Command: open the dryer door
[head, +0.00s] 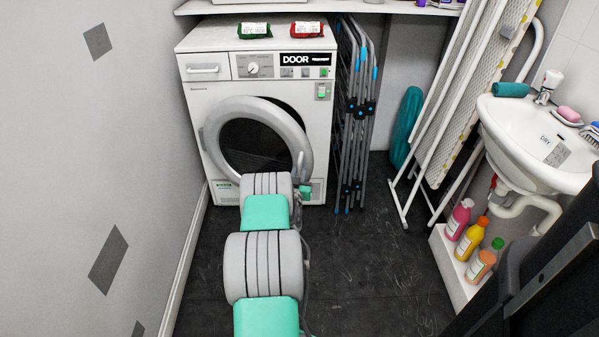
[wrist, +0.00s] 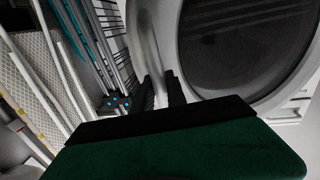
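The white dryer (head: 197,110) stands against the back wall, with a round door (head: 232,107) in its front. The door has a thick grey ring and a dark centre. Its right side seems to stand out a little from the front. In the wrist view the door's grey rim (wrist: 147,35) and dark centre (wrist: 240,45) fill the upper right. My gripper (wrist: 161,88) has its two dark fingers close together, one on each side of the rim at the door's right edge. In the head view my arm covers the door's lower right, and the fingertips are hidden.
Folded drying racks (head: 350,130) stand close to the dryer's right side. An ironing board (head: 470,85) leans farther right, by a sink (head: 530,130) and a low shelf with bottles (head: 458,220). A grey wall is close on the left. Dark floor (head: 370,270) is free in the middle.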

